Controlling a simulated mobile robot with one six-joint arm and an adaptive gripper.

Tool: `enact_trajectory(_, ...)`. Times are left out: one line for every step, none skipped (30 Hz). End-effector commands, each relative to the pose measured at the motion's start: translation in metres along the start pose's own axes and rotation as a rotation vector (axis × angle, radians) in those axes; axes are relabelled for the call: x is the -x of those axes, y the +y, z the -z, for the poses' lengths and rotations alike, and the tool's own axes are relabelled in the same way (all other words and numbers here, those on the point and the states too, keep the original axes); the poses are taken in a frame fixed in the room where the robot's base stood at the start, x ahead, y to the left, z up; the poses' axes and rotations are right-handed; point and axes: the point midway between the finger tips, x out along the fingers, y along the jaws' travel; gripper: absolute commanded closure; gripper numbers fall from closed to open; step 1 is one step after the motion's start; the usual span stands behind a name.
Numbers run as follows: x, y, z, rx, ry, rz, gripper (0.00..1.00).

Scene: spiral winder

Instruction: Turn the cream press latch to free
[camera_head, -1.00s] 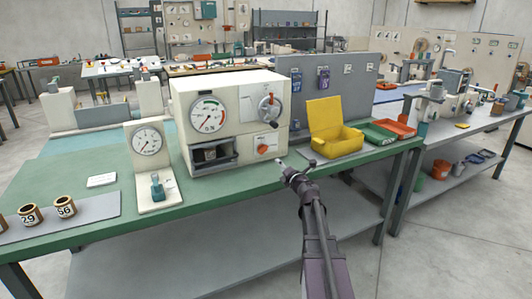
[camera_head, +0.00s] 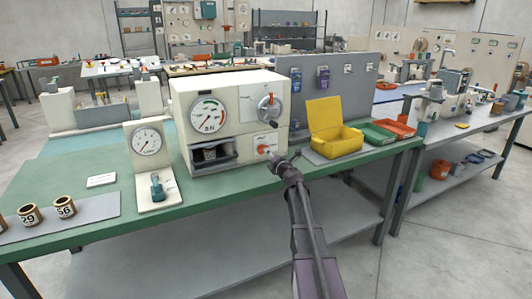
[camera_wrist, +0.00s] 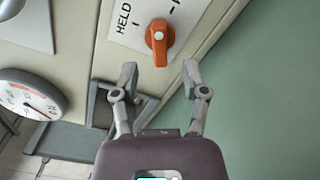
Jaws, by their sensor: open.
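The cream press (camera_head: 233,105) stands on the green bench, with a dial gauge and a lever knob on its upper front. Its orange latch (camera_head: 263,149) is on the lower right of the front, and my gripper (camera_head: 277,160) is just in front of it. In the wrist view the orange latch (camera_wrist: 158,41) sits on a white plate marked "HELD" on one side; the other label is cut off. The open fingers of my gripper (camera_wrist: 160,75) lie on either side below the latch, apart from it and empty.
A small gauge stand (camera_head: 148,150) is left of the press. An open yellow box (camera_head: 333,140) and green and orange trays (camera_head: 394,126) lie to the right. A grey panel stands behind. The green bench front (camera_head: 225,197) is clear.

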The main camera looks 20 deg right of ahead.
Motion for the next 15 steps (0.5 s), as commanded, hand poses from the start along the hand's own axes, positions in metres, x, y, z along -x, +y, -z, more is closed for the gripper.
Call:
enact_trajectory(-0.011, 0.0, -0.001, 0.0, 0.001, -0.001, 0.43)
enact_trajectory(-0.015, 0.0, -0.001, 0.0, 0.001, -0.001, 0.43)
enact_trajectory(-0.02, 0.0, -0.001, 0.0, 0.001, -0.001, 0.43)
enact_trajectory(-0.023, 0.0, -0.001, 0.0, 0.001, 0.0, 0.43)
enact_trajectory(-0.026, -0.001, -0.001, 0.0, 0.001, 0.0, 0.43)
enact_trajectory(-0.03, 0.0, -0.001, 0.0, 0.001, 0.0, 0.43)
enact_trajectory(-0.032, 0.0, -0.001, 0.0, 0.001, 0.0, 0.43)
enact_trajectory(-0.035, 0.0, -0.001, 0.0, 0.0, 0.0, 0.43)
enact_trajectory(-0.037, 0.0, -0.001, 0.0, 0.0, 0.0, 0.43)
enact_trajectory(-0.038, 0.0, -0.001, 0.0, 0.0, 0.0, 0.43)
enact_trajectory(-0.04, 0.0, 0.0, 0.0, 0.0, 0.0, 0.43)
enact_trajectory(-0.041, 0.0, 0.0, 0.0, 0.0, 0.0, 0.43)
enact_trajectory(-0.041, 0.0, 0.0, 0.0, 0.0, 0.0, 0.43)
enact_trajectory(-0.042, 0.0, 0.0, 0.0, 0.0, 0.0, 0.43)
enact_trajectory(-0.042, 0.0, 0.0, 0.0, 0.0, 0.0, 0.43)
